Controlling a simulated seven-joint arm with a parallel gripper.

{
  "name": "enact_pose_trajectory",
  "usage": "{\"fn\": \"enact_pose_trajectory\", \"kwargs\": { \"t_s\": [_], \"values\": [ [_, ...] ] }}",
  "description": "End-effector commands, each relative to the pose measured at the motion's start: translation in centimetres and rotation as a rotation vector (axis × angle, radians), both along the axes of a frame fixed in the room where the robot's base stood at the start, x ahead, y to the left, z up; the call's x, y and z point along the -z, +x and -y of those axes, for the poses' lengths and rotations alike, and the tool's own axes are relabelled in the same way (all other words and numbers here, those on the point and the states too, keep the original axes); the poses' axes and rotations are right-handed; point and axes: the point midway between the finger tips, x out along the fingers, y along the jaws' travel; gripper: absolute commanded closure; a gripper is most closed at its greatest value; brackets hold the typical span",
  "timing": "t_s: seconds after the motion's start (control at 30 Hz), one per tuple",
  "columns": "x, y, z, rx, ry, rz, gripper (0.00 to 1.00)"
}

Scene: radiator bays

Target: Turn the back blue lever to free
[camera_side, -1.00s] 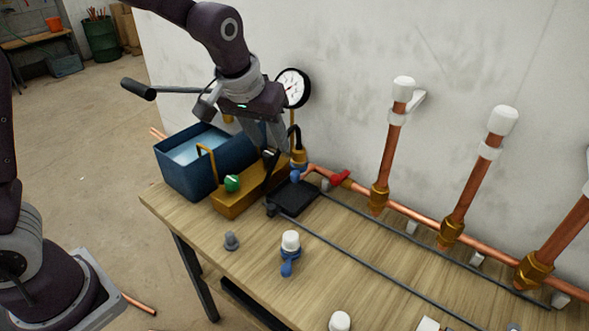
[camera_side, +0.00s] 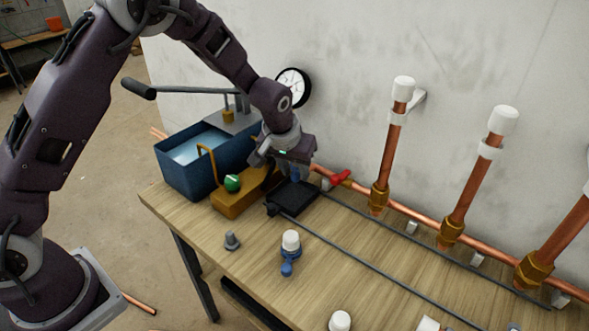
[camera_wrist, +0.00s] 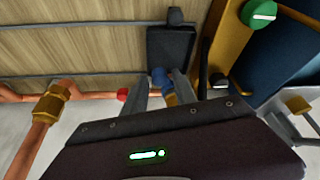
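The back blue lever (camera_wrist: 159,76) shows in the wrist view between my two fingertips, beside the black block and above brass fittings. In the side view, only a bit of blue (camera_side: 296,174) shows below my gripper; the rest is hidden. My gripper (camera_wrist: 161,82) points down at the lever, with its fingers apart on either side of it. Whether they touch it I cannot tell. In the side view, my gripper (camera_side: 290,172) is low over the back of the bench. A second blue lever (camera_side: 287,268) sits nearer the front, below a white cap.
A red handle (camera_side: 341,177) on the copper pipe is close to the right of my gripper. The black block (camera_side: 292,199), brass-coloured block (camera_side: 236,204) with green knob, and blue tank (camera_side: 180,172) crowd the left.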

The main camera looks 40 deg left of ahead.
Motion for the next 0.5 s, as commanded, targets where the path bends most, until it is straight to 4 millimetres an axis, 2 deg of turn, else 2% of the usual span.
{"fn": "enact_pose_trajectory", "kwargs": {
  "t_s": [0.03,0.13,0.5],
  "values": [
    [-0.01,0.00,0.00,0.000,0.000,0.000,0.79],
    [-0.02,-0.01,-0.01,0.000,0.000,0.000,0.99],
    [-0.05,-0.02,0.00,0.000,0.000,0.000,1.00]
  ]
}}
